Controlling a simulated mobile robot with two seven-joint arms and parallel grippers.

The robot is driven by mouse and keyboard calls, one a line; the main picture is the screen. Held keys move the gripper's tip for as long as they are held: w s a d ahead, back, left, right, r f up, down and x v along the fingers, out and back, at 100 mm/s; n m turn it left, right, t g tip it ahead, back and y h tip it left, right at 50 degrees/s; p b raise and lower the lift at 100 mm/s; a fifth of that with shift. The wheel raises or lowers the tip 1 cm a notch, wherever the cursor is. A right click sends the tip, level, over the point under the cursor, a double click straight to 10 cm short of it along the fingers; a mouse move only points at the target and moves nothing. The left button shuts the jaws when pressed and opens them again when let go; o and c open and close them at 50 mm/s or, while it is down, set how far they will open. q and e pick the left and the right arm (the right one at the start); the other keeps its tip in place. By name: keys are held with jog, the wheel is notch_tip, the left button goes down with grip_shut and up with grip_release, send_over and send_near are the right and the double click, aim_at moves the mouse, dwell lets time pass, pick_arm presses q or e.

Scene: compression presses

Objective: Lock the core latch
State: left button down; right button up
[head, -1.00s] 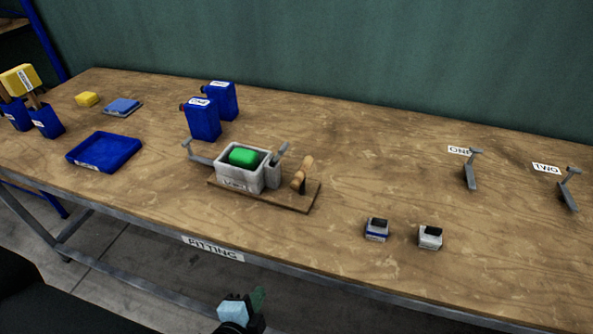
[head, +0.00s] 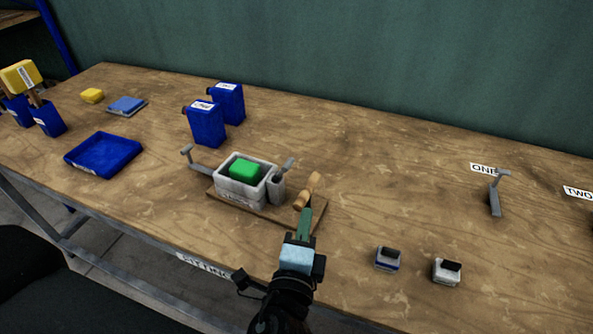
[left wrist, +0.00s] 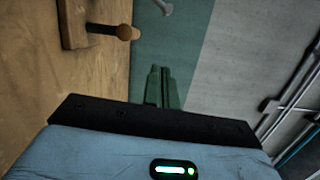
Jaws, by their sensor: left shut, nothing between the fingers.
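A grey press box (head: 240,190) holding a green block (head: 245,169) sits on a wooden board (head: 240,207) at mid-table. A tilted wooden handle (head: 309,188) stands at the board's right end. No label marks which part is the core latch. My left gripper (head: 306,209) has its green fingers together just in front of the wooden handle, with nothing between them. In the left wrist view, the shut fingers (left wrist: 157,70) are right of and below a wooden handle (left wrist: 112,31), visibly apart. My right gripper is not seen.
Two blue canisters (head: 205,124) (head: 229,103) stand behind the press. A blue tray (head: 103,155) lies left. The table between is clear.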

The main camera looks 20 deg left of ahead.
aim_at(283, 170)
pick_arm(q)
jog(key=w+a, duration=0.1)
jog(key=w, duration=0.2)
jog(key=w+a+p, duration=0.1)
jog(key=w+a, duration=0.1)
jog(key=w, duration=0.1)
jog(key=w+a+p, duration=0.1)
jog(key=w, duration=0.3)
jog(key=shift+w+a+r, duration=0.1)
jog(key=shift+a+r, duration=0.15)
jog(key=shift+r, duration=0.05)
jog(key=shift+a+f, duration=0.15)
jog(key=shift+a, duration=0.3)
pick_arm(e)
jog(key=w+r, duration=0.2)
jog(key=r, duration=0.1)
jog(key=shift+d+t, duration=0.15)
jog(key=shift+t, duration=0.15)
pick_arm(q)
jog(key=shift+w, duration=0.1)
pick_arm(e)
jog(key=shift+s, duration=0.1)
